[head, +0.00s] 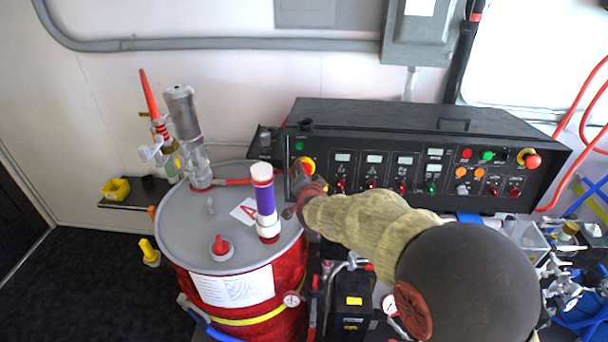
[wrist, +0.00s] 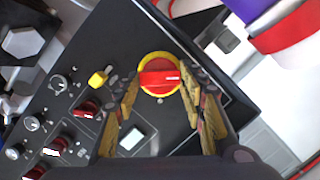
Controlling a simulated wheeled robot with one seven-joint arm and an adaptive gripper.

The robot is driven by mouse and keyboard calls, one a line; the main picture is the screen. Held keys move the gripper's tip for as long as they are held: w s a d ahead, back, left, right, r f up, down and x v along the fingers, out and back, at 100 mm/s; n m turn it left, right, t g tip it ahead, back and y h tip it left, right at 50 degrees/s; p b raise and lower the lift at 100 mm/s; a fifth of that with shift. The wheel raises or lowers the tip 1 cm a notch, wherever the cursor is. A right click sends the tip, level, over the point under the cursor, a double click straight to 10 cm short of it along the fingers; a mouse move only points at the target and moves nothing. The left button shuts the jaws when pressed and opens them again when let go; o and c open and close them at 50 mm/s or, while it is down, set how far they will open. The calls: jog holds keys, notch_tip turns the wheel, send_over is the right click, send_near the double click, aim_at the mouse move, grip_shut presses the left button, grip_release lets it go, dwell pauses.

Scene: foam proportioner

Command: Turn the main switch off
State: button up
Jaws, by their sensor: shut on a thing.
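The main switch is a red rotary knob (wrist: 158,77) on a yellow round plate, set in the black control panel. In the head view, part of the main switch (head: 308,164) shows at the panel's left end, just past my gripper (head: 302,182). In the wrist view my gripper (wrist: 160,88) has one finger on each side of the red knob, closed on its handle. The handle lies nearly crosswise in that view, with a pale mark toward its right end. The exact contact at the fingertips is hard to see.
The black control panel (head: 420,140) carries several other knobs, displays and buttons right of the switch. A red drum (head: 240,315) with a purple-and-white cylinder (head: 265,203) stands close left of my gripper. An emergency stop button (head: 532,160) sits at the panel's far right.

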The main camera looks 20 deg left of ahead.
jog(key=o, duration=1.2)
jog(key=shift+c, duration=0.2)
jog(key=v, duration=1.2)
jog(key=shift+f, duration=0.1)
